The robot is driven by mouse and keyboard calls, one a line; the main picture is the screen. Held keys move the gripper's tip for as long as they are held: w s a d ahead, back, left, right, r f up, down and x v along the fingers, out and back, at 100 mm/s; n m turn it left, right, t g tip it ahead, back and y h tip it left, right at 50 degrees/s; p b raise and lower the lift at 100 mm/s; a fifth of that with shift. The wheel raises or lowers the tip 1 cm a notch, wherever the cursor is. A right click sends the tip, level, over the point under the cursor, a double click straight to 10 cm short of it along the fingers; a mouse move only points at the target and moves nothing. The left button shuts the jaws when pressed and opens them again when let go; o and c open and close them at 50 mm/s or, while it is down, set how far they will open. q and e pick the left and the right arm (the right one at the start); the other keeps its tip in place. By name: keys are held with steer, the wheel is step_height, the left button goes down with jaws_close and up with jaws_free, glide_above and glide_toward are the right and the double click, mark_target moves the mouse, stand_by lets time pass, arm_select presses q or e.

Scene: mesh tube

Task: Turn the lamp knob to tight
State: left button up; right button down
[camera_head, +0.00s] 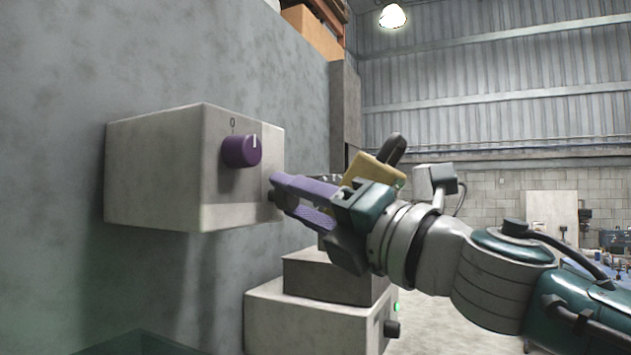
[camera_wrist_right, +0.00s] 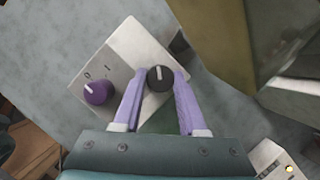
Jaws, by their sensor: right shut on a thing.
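A pale grey box (camera_head: 155,175) is fixed to the wall in the head view. Its front plate carries a purple knob (camera_head: 242,151) with a white pointer line, also seen in the wrist view (camera_wrist_right: 98,93) beside the marks 0 and 1. A black round knob (camera_wrist_right: 160,79) with a pale pointer line sits on the same plate. My right gripper (camera_head: 274,188) has its purple fingers on either side of this black knob, shut on it. In the head view the fingers hide most of the black knob. Neither knob shows a lamp label. My left gripper is not in view.
Below stands another grey box (camera_head: 305,320) with a green light (camera_head: 397,307) and a dark knob (camera_head: 392,329). A yellow object (camera_head: 374,171) with a dark loop shows behind my right gripper. A ceiling lamp (camera_head: 392,16) is lit. Open floor lies to the right.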

stand_by(0.4)
steer(key=c, duration=0.8)
jaws_free()
steer(key=shift+o, duration=0.2)
steer(key=shift+d, duration=0.1)
steer(key=b+v, duration=0.3)
steer(key=v, duration=0.7)
steer(key=shift+b, duration=0.4)
